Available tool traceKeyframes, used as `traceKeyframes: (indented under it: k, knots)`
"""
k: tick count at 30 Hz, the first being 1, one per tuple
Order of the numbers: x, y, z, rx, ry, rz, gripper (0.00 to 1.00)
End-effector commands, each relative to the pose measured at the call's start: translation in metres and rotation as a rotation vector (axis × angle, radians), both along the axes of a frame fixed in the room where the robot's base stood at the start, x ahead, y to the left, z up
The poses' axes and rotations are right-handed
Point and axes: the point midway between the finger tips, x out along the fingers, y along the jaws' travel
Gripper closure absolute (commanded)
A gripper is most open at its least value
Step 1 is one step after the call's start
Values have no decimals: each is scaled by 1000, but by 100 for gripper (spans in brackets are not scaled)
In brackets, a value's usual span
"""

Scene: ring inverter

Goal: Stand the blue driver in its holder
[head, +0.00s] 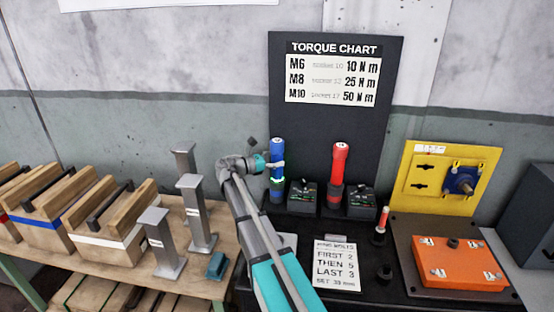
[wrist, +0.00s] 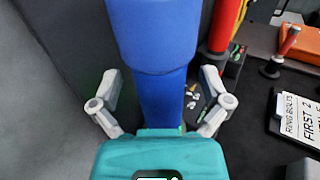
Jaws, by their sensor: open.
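The blue driver (head: 277,150) stands upright at the left of the black bench, in front of the torque chart board. A green light glows low on its body. Its lower end is partly hidden, and I cannot tell how it sits in its holder. My gripper (head: 270,164) is at the driver's upper body, reaching in from the front left. In the wrist view the blue driver (wrist: 152,35) rises between the two spread fingers of my gripper (wrist: 160,100). A gap shows on each side, so the fingers are apart from it.
A red driver (head: 340,158) stands upright to the right, with dark boxes (head: 303,194) beside the drivers. A small red-handled tool (head: 382,220), a ring bolts card (head: 337,264), an orange box (head: 459,262) and a yellow panel (head: 426,183) are further right. Grey posts (head: 197,215) stand left.

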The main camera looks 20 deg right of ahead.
Motion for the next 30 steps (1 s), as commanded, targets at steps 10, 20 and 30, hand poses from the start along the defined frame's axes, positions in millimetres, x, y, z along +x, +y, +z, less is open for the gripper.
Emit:
traceKeyframes:
  k: [10,20,30]
  knots:
    - [0,-1,25,-1,0,-1,3]
    - [0,-1,52,-1,0,-1,3]
    - [0,-1,80,-1,0,-1,3]
